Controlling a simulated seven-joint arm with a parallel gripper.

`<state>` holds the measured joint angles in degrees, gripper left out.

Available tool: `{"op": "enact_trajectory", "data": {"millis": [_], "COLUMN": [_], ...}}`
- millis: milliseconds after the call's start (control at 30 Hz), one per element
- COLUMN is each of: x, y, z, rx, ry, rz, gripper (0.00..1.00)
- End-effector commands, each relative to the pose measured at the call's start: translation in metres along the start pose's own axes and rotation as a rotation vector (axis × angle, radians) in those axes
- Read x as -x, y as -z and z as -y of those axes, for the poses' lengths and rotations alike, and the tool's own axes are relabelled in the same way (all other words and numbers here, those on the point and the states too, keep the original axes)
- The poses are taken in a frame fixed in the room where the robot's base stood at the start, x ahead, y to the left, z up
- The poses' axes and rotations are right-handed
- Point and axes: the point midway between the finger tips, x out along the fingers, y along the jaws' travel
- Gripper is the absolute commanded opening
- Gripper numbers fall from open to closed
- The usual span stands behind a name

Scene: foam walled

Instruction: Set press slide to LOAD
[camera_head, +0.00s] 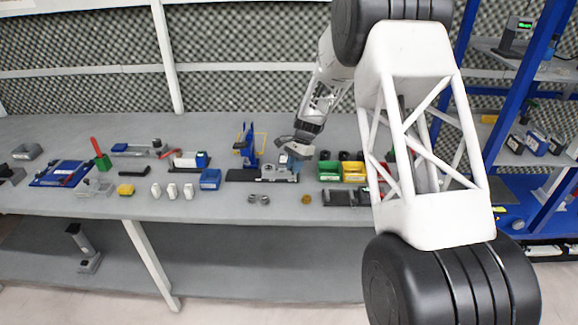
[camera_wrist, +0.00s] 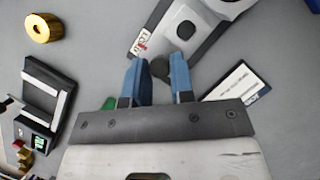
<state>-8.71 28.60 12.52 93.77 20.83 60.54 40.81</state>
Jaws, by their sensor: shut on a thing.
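The press slide track (camera_wrist: 212,40) is a dark grey strip with a pale grey part on it, and it runs diagonally at the top of the wrist view. A white label reading LOAD (camera_wrist: 143,40) with a red mark sits at its near left end. My gripper (camera_wrist: 160,72) has its two blue fingers on either side of a dark round knob (camera_wrist: 159,68) beside that label. The fingers partly hide the knob's sides. In the head view my gripper (camera_head: 295,151) is low over the bench at the slide assembly (camera_head: 275,173), next to the blue press frame (camera_head: 249,146).
Green (camera_head: 329,171) and yellow (camera_head: 355,171) bins stand just right of the slide. A brass ring (camera_head: 306,199) lies in front, also in the wrist view (camera_wrist: 43,28). A blue box (camera_head: 210,179) is to the left. The bench front edge is mostly clear.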

Motion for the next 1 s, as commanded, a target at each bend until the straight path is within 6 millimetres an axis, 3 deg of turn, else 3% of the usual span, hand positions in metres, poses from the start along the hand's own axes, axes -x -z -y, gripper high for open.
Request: {"op": "enact_trajectory", "data": {"millis": [167, 200, 333, 733, 1000], "x": [0.001, 0.001, 0.001, 0.004, 0.028], "y": [0.004, 0.004, 0.003, 0.002, 0.002], "z": [-0.004, -0.004, -0.003, -0.002, -0.002], "rx": [-0.004, -0.004, -0.003, -0.002, -0.002], "ry": [-0.001, -0.001, -0.001, -0.001, 0.0], "rz": [-0.002, -0.002, -0.001, -0.001, -0.002], "gripper": [0.0, 0.29, 0.48, 0.48, 0.48]}}
